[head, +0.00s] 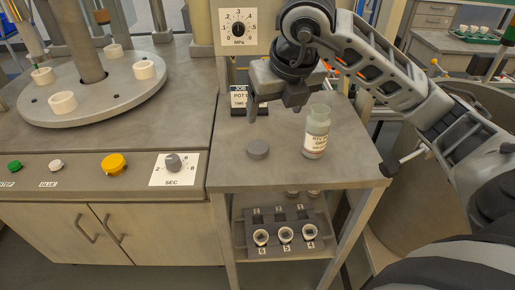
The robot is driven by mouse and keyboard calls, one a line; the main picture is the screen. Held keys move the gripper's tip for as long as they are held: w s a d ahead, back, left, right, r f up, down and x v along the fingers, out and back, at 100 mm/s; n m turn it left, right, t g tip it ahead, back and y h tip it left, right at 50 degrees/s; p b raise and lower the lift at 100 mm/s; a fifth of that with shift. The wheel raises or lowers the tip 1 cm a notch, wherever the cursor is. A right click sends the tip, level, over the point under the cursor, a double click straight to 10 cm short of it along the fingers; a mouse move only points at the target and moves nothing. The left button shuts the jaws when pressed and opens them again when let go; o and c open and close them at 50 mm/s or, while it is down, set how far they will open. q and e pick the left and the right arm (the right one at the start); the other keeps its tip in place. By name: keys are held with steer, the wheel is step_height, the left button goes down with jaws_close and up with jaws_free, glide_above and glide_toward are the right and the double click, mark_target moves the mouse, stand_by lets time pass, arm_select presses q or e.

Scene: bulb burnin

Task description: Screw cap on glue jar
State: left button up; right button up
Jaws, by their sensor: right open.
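The glue jar (315,142), a pale bottle with a printed label, stands upright and uncapped on the small grey side table (228,172). My right gripper (276,107) points down above the table, behind the cap and to the left of the jar's neck. Its fingers are apart with nothing seen between them. My left gripper is not in view.
A shelf below holds a grey rack (283,220) with several white cups. Left is a machine bench with a round turntable (110,105).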

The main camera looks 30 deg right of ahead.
glide_toward(258, 147)
steer(key=f, duration=0.3)
steer(key=shift+w+d, duration=0.2)
steer(key=shift+d, duration=0.2)
steer(key=shift+w+a+p+x, duration=0.1)
steer(key=shift+p+x, duration=0.05)
steer(key=shift+x, duration=0.75)
steer(key=shift+w+a+p+x, duration=0.1)
steer(key=shift+a+p+x, duration=0.1)
steer(key=shift+x, duration=0.7)
steer(key=shift+w+a+p+x, duration=0.1)
steer(key=shift+p+x, duration=0.05)
steer(key=shift+x, duration=0.7)
steer(key=shift+r, duration=0.15)
steer(key=shift+d, duration=0.1)
steer(key=c, duration=1)
